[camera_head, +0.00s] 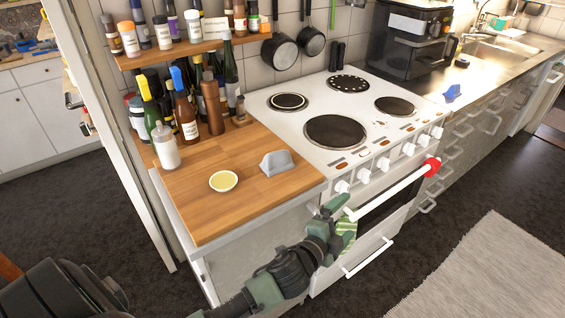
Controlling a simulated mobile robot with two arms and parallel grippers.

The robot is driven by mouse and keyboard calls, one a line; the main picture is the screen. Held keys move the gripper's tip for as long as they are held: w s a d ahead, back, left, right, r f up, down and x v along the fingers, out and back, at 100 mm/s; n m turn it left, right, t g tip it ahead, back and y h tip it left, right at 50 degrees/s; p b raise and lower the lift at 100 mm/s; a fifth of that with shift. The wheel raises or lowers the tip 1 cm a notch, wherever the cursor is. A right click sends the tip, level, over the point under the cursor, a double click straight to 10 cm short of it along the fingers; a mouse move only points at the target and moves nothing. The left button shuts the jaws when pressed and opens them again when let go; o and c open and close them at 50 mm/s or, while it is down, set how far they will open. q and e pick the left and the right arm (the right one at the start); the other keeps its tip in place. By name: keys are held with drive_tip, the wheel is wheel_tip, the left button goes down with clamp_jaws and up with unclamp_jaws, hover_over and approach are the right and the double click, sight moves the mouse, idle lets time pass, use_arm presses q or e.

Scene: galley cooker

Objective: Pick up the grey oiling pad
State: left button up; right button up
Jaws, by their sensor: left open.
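The grey oiling pad (277,162) is a small block with a raised ridge. It rests on the wooden worktop (208,213), near its right side and close to the stove. My left gripper (336,217) is open, in front of the stove by the left end of the oven handle. It is to the right of the pad and nearer to me, apart from it. Nothing hides the pad. My right gripper is not in view.
A pale yellow dish (223,181) and a white bottle (166,147) stand on the worktop left of the pad. Several bottles crowd the shelf corner behind. The stove (345,105) with its knobs and white oven handle (392,190) borders the right. The worktop's front is clear.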

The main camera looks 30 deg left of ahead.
use_arm(q)
drive_tip(key=w+d+r+m+t+h, duration=0.25)
drive_tip(key=d+r+m+h, duration=0.35)
drive_tip(key=r+m, duration=0.4)
drive_tip(key=s+d+r+m+g+h, duration=0.2)
drive_tip(key=d+r+m+g+h, duration=0.6)
drive_tip(key=m, duration=0.6)
drive_tip(key=m+g+y, duration=0.8)
drive_tip(key=m+y, duration=1.2)
approach(277, 153)
wheel_tip(277, 153, down, 3)
drive_tip(key=p+x, duration=0.1)
drive_tip(key=x, duration=0.3)
drive_tip(key=a+p+x, duration=0.1)
drive_tip(key=x, duration=0.1)
drive_tip(key=shift+w+p, duration=0.3)
drive_tip(key=shift+w+a+f, duration=0.15)
drive_tip(key=shift+a+f, duration=0.05)
drive_tip(key=shift+f, duration=0.25)
drive_tip(key=c, duration=1.4)
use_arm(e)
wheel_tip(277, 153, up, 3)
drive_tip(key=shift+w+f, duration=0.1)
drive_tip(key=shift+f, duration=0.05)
